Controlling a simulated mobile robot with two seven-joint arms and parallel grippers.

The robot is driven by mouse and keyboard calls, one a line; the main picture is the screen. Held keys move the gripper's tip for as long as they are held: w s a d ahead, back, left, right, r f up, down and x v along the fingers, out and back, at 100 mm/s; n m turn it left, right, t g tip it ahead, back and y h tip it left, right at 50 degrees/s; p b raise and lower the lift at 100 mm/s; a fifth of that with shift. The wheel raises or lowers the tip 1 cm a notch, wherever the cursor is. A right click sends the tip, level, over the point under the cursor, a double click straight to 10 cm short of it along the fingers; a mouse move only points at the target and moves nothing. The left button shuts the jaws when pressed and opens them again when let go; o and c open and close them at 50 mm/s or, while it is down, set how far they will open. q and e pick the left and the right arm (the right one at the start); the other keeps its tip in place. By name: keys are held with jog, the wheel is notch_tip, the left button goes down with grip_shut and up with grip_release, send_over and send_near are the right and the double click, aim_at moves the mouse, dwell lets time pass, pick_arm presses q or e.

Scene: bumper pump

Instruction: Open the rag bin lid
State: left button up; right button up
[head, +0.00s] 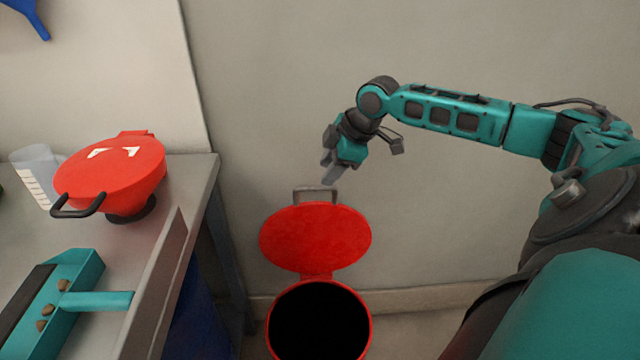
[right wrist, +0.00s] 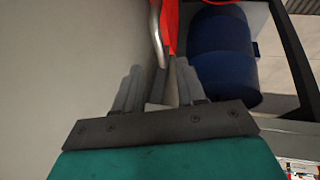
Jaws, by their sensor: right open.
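The rag bin (head: 272,335) is a red round bin on the floor below, with a dark inside. Its red lid (head: 315,237) stands raised behind the opening, with a grey handle (head: 315,190) at its top edge. My right gripper (head: 330,178) is open just above and beside the handle, with nothing seen between its fingers. In the right wrist view the handle (right wrist: 156,35) and a strip of the red lid (right wrist: 170,22) show just beyond the fingertips (right wrist: 155,85). I cannot tell whether a finger touches the handle. My left gripper is not in view.
A grey bench (head: 205,180) at the left carries a second red lidded container (head: 112,175), a clear measuring jug (head: 35,165) and a teal tray (head: 85,268). A blue drum (right wrist: 222,50) stands beneath the bench. The wall is close behind the bin.

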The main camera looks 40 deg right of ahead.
aim_at(317, 187)
jog(key=b+x, duration=0.1)
jog(key=x, duration=0.4)
jog(key=shift+w+f, duration=0.1)
jog(key=shift+f, duration=0.15)
jog(key=shift+c, duration=0.5)
grip_shut()
